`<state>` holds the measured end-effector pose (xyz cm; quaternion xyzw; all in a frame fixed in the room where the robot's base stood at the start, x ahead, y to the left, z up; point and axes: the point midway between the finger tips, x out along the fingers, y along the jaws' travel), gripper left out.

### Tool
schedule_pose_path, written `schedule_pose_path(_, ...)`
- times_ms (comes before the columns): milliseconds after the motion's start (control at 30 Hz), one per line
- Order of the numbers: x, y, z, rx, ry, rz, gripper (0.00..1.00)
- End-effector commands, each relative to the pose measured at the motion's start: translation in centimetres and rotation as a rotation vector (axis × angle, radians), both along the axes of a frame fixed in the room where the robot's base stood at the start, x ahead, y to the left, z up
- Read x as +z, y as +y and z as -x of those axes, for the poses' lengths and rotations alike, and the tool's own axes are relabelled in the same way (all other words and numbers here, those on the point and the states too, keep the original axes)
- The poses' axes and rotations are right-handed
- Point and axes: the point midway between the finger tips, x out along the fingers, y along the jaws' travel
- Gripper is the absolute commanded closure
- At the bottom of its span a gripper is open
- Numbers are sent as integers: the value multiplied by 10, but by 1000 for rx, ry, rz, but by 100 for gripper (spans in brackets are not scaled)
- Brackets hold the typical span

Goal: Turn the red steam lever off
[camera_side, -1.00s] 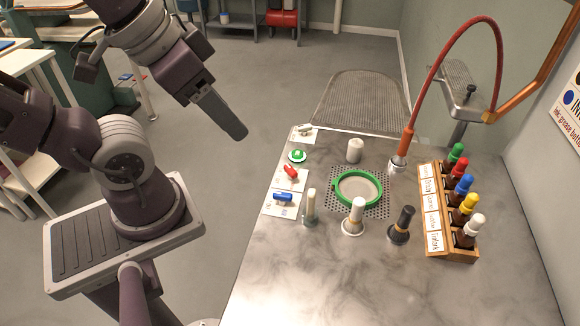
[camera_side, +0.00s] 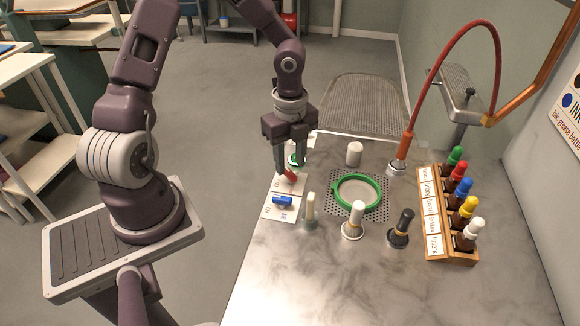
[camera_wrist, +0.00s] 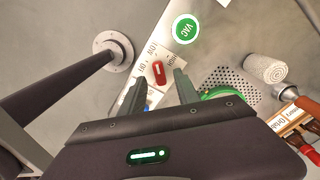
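The red steam lever (camera_side: 290,176) sits on a white label plate at the left edge of the table, partly hidden by my gripper in the side view. In the wrist view the red lever (camera_wrist: 159,73) shows between and just beyond my fingertips, with printed marks around it; I can read what looks like "LOW". My gripper (camera_side: 291,172) points down directly over the lever. Its two fingers are spread apart in the wrist view (camera_wrist: 158,82), one on each side of the lever. Whether they touch it I cannot tell.
A blue lever (camera_side: 282,201) lies just in front of the red one. A green VAC button (camera_wrist: 185,29) is behind it. A glass with a brush (camera_side: 310,210), a green hoop (camera_side: 378,190) and a bottle rack (camera_side: 450,250) stand to the right. The front tabletop is clear.

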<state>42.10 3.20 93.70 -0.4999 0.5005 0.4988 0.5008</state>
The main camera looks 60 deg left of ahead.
Motion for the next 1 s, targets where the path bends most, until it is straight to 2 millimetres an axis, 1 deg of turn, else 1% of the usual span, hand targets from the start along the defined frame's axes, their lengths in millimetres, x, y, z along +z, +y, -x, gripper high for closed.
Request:
schedule_pose_path(33, -9, -1, 0, -2, 3, 2, 62)
schedule_pose_path(167, -23, -1, 0, 0, 1, 1, 62)
schedule_pose_path(267, -26, 0, 0, 1, 0, -1, 62)
schedule_pose_path(433, -26, 0, 0, 2, 0, -1, 62)
schedule_pose_path(567, -25, 0, 0, 2, 0, -1, 87)
schedule_pose_path(600, -25, 0, 0, 2, 0, -1, 95)
schedule_pose_path(633, -25, 0, 0, 2, 0, -1, 100)
schedule_pose_path(1000, -25, 0, 0, 33, 1, -2, 100)
